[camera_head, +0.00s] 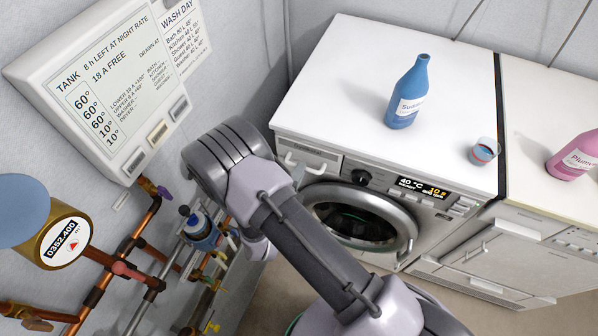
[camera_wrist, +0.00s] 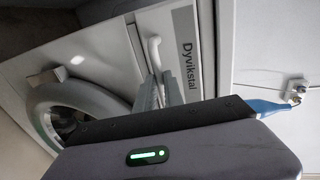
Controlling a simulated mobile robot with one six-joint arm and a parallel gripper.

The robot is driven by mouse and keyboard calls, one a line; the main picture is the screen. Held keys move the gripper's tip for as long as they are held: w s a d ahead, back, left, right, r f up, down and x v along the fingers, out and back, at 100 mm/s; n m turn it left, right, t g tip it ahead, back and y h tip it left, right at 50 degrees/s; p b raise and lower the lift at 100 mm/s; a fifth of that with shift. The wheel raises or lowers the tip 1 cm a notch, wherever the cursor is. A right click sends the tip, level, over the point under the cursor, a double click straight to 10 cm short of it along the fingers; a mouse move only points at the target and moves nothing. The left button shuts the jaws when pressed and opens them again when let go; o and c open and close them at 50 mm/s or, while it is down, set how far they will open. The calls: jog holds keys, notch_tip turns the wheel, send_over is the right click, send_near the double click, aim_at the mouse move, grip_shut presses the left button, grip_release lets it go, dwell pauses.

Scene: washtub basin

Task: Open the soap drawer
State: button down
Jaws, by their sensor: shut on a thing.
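The soap drawer (camera_head: 314,158) is at the upper left of the white washing machine's front in the head view. Its front looks about flush with the panel. Its white handle (camera_head: 292,164) stands out at the left end. In the wrist view the drawer front (camera_wrist: 202,38) carries the label "Dyvikstal", with the curved white handle (camera_wrist: 155,52) beside it. My gripper (camera_wrist: 157,88) reaches the handle with its grey fingers and is shut on it; the exact contact is partly hidden by the fingers. In the head view my arm hides the gripper.
The round door (camera_head: 360,218) of the washing machine is below the drawer. A blue bottle (camera_head: 408,95) and a small cup (camera_head: 484,151) stand on top. Copper pipes (camera_head: 125,245) and valves run along the wall at left, close to my arm, below a tank panel (camera_head: 110,90).

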jog(key=f+p+v, duration=0.2)
jog(key=f+v, duration=0.1)
jog(key=v, duration=1.1)
jog(key=shift+s, duration=0.45)
jog(key=shift+a, duration=0.15)
jog(key=c, duration=1.5)
grip_release()
jog(key=shift+o, duration=0.2)
jog(key=p+v, duration=0.4)
jog(key=v, duration=1.3)
jog(key=shift+s, duration=0.25)
